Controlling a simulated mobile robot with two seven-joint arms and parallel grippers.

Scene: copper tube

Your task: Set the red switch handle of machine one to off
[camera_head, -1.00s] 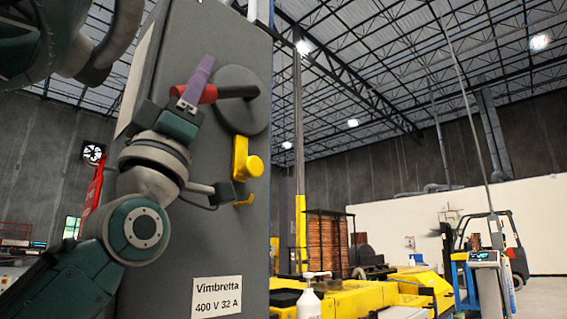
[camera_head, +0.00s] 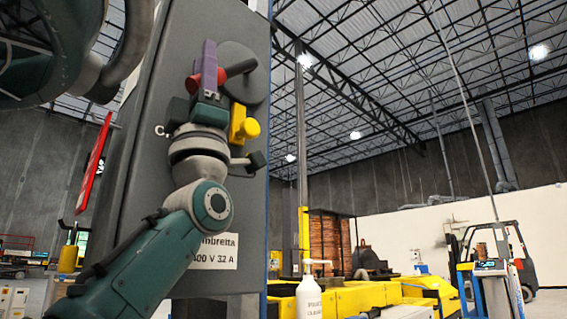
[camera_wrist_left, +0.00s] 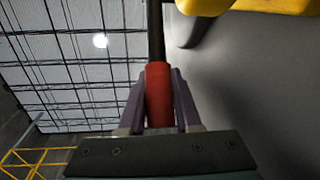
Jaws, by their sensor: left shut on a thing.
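The machine is a tall grey cabinet (camera_head: 240,150) with a label reading partly "400 V 32 A" (camera_head: 216,252). A dark round disc (camera_head: 244,60) on its face carries the switch lever. The lever's red handle (camera_head: 193,84) points left and slightly down in the head view. My left gripper (camera_head: 209,62) is shut on this handle, its purple fingers across it. In the left wrist view the red handle (camera_wrist_left: 159,95) stands between the two purple fingers, with the dark shaft running on beyond it. My right gripper is not in view.
A red panel (camera_head: 94,165) stands out at the cabinet's left. A white bottle (camera_head: 310,295), yellow machinery (camera_head: 375,292) and a forklift (camera_head: 500,255) are at the right.

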